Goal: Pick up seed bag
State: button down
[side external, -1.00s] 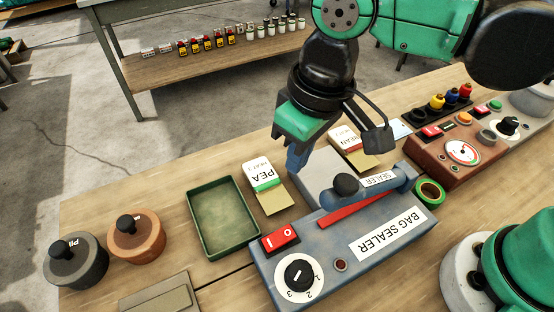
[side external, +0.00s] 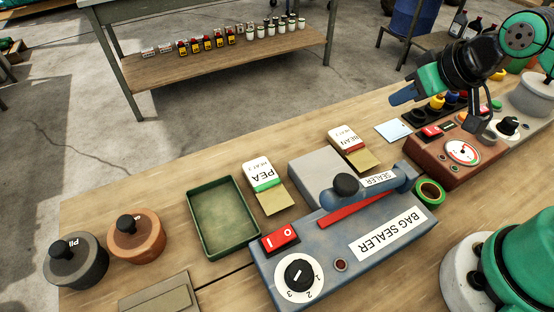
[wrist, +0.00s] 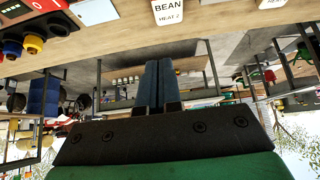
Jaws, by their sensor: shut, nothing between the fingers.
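Two seed bags lie on the wooden bench. The PEA bag (side external: 262,176), white with a green band, lies just right of the green tray (side external: 222,218). The BEAN bag (side external: 345,139), white with a red band, lies behind the bag sealer (side external: 345,235); its top label also shows at the top of the wrist view (wrist: 168,12). My gripper (side external: 402,95) is shut and empty, raised to the right of both bags near the back edge of the bench. In the wrist view its fingers (wrist: 159,85) are pressed together with nothing between them.
A red-brown control box (side external: 460,150) with coloured knobs stands right of the sealer. A green tape roll (side external: 430,192) sits beside it. A black weight (side external: 76,262) and a copper weight (side external: 136,238) stand at the left. A light blue card (side external: 393,131) lies near the back edge.

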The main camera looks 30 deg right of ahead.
jog(key=c, duration=1.5)
grip_release()
jog(key=o, duration=1.2)
